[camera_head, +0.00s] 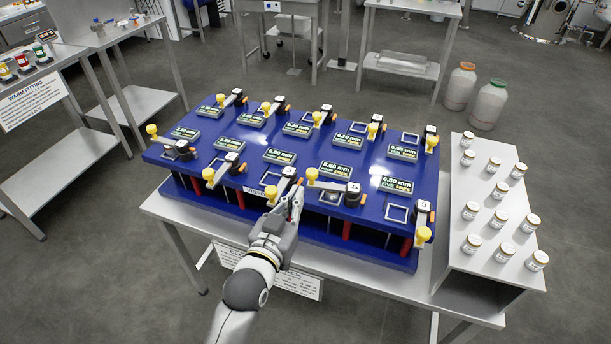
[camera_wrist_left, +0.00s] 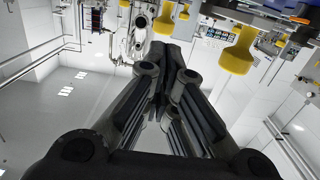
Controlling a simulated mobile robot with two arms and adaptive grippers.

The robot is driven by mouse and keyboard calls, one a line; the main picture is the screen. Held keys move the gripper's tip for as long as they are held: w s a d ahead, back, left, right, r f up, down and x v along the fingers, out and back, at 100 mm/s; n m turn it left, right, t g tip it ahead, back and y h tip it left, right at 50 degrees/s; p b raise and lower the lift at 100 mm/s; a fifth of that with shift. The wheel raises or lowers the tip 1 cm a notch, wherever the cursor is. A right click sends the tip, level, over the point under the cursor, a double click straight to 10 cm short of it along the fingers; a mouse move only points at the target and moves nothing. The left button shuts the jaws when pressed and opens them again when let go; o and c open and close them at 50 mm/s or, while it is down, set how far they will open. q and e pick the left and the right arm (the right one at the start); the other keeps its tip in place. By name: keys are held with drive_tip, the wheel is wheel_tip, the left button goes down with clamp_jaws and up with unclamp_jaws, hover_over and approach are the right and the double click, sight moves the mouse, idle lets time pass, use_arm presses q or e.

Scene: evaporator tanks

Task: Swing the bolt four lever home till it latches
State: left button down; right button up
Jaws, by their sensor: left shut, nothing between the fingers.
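The bolt four lever is a light bar (camera_head: 333,185) on the front row of the blue panel (camera_head: 325,233). It runs left from a black block marked 4 (camera_head: 353,195) to a yellow knob (camera_head: 312,175). My left gripper (camera_head: 298,187) is shut and empty, its tips just left of and in front of that knob. I cannot tell whether they touch. The left wrist view shows the shut fingers (camera_wrist_left: 165,85), with a yellow knob (camera_wrist_left: 238,52) to their right; which lever it belongs to is unclear. My right gripper is out of view.
Lever three's yellow knob (camera_head: 271,192) is close left of my gripper. Lever five's knob (camera_head: 423,235) hangs at the front right edge. More levers line the back row. A white stand (camera_head: 490,250) with several jars is at right.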

use_arm(q)
drive_tip(key=p+x, duration=0.1)
drive_tip(key=x, duration=0.6)
drive_tip(key=shift+w, duration=0.25)
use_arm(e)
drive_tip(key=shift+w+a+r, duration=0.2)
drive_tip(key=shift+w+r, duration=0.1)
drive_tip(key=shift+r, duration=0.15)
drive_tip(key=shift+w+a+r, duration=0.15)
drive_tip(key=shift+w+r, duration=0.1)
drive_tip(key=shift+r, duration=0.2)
